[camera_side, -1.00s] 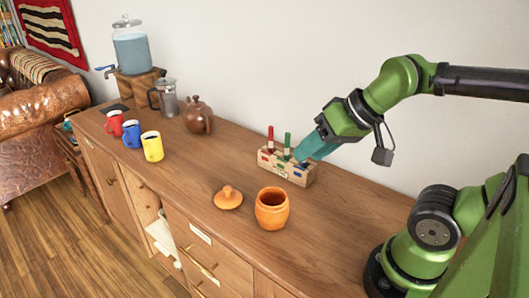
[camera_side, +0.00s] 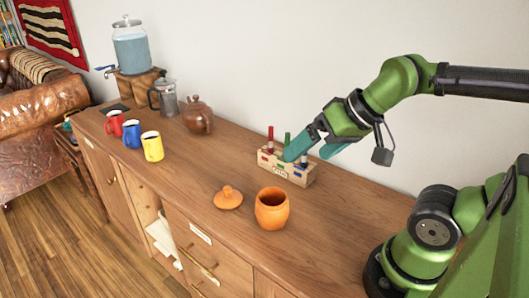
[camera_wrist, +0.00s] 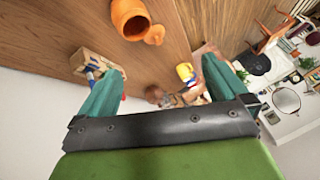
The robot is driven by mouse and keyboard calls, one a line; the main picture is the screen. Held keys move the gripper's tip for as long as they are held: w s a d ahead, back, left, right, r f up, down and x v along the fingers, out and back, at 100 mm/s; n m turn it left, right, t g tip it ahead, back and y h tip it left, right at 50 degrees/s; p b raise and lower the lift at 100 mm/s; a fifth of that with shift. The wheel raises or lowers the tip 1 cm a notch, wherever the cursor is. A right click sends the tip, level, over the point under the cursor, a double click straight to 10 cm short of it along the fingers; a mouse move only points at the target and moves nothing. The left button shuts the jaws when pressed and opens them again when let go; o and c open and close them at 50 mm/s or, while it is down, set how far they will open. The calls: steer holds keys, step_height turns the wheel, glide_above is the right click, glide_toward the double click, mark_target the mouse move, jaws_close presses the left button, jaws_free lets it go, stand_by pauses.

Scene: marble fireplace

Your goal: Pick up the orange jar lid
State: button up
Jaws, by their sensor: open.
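The orange jar lid (camera_side: 228,198) lies on the wooden counter with its knob up, just left of the open orange jar (camera_side: 271,209). In the wrist view the lid (camera_wrist: 154,35) shows beside the jar (camera_wrist: 129,17). My gripper (camera_side: 307,154) is open and empty. It hangs above the marker holder at the back of the counter, to the right of and behind the lid, and is apart from the lid. In the wrist view its two teal fingers (camera_wrist: 168,88) are spread wide.
The wooden marker holder (camera_side: 288,170) with red, green and blue markers stands below my fingers, near the wall. Red, blue and yellow mugs (camera_side: 152,147), a brown teapot (camera_side: 198,116), a glass press and a water dispenser stand farther left. The counter around the lid is clear.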

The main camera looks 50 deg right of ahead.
steer(key=g+h, duration=0.2)
steer(key=g, duration=0.5)
glide_above(227, 188)
steer(key=shift+m, duration=0.3)
steer(key=f, duration=1.7)
steer(key=shift+d+f, duration=0.3)
steer(key=shift+a+f, duration=0.15)
steer(key=shift+f, duration=1.45)
steer(key=shift+a+f, duration=0.1)
steer(key=shift+f, duration=1.45)
steer(key=c, duration=0.9)
